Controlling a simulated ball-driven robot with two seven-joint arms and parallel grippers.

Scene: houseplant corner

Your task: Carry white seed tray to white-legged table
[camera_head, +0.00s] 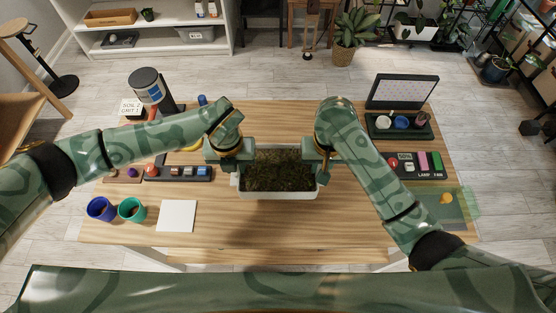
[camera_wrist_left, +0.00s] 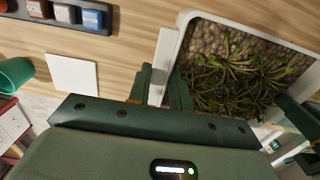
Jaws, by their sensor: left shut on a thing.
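The white seed tray (camera_head: 275,194) is a rectangular tray of dark soil and green seedlings, over the middle of the wooden table (camera_head: 255,225). In the left wrist view the tray (camera_wrist_left: 178,48) shows its pale rim and a side handle. My left gripper (camera_head: 228,170) is shut on the tray's left handle, with a finger on each side of it in the wrist view (camera_wrist_left: 163,88). My right gripper (camera_head: 322,172) is at the tray's right end; its grip is hidden. I cannot tell whether the tray touches the tabletop. White parts show under the table's front edge.
Blue (camera_head: 101,208) and green (camera_head: 132,209) cups and a white square (camera_head: 177,216) are at the front left. A dark block rack (camera_head: 180,173) is left of the tray. A dark open case (camera_head: 400,125) and a block holder (camera_head: 415,165) are on the right.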

